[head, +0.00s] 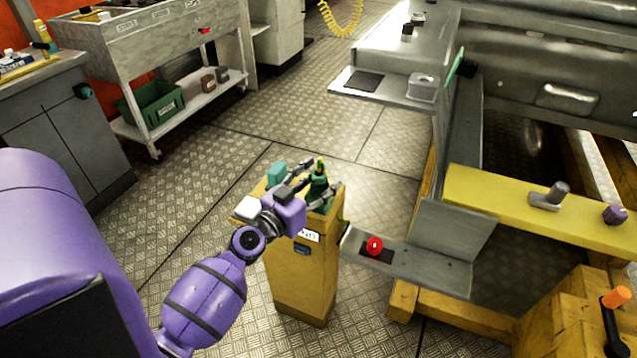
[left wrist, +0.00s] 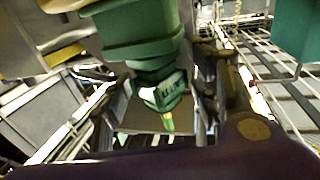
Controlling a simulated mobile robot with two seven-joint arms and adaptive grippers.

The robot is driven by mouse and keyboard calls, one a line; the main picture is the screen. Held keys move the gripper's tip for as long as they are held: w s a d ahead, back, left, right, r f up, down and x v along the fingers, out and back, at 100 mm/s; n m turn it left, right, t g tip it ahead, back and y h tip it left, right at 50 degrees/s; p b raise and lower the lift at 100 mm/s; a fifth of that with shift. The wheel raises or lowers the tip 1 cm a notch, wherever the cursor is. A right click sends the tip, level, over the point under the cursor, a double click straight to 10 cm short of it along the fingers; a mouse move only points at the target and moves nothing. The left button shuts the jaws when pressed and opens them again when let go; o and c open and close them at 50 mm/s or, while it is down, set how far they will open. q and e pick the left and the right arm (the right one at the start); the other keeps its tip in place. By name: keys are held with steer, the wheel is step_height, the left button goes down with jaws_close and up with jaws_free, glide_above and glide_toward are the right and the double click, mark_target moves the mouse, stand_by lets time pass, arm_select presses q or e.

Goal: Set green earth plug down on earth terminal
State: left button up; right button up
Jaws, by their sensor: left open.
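The green earth plug (head: 318,180) stands upright on top of the yellow pedestal (head: 300,270) in the head view. A wider dark green part (head: 323,205) shows below it; I cannot tell clearly where plug and earth terminal meet. In the left wrist view the green body (left wrist: 140,40) narrows to a neck and a yellow-green tip (left wrist: 169,122). My left gripper (head: 312,178) is open, with its fingers on either side of the plug's narrow part. Whether a finger touches it I cannot tell. My right gripper is out of view.
A teal block (head: 277,173) is beside the gripper at the pedestal's top and shows in the left wrist view (left wrist: 298,30). A grey shelf with a red knob (head: 374,246) adjoins the pedestal at right. A yellow beam (head: 500,205) lies farther right. Floor left of the pedestal is clear.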

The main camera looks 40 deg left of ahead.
mark_target(317, 175)
arm_select(q)
steer(key=shift+c, duration=0.2)
steer(key=c, duration=1.2)
steer(key=shift+c, duration=0.2)
steer(key=shift+r, duration=0.4)
steer(key=r+p, duration=0.2)
steer(key=r, duration=0.1)
steer(key=shift+s+r+p, duration=0.25)
steer(key=shift+s+p, duration=0.05)
steer(key=shift+s, duration=0.05)
steer(key=s+r+p, duration=0.1)
steer(key=s+r, duration=0.7)
steer(key=s, duration=0.5)
steer(key=shift+s+a+r, duration=0.15)
steer(key=shift+s+r, duration=0.05)
steer(key=shift+r, duration=0.15)
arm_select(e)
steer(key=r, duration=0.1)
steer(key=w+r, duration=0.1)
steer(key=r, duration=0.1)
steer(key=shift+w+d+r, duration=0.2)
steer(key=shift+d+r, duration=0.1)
arm_select(q)
steer(key=shift+r, duration=0.15)
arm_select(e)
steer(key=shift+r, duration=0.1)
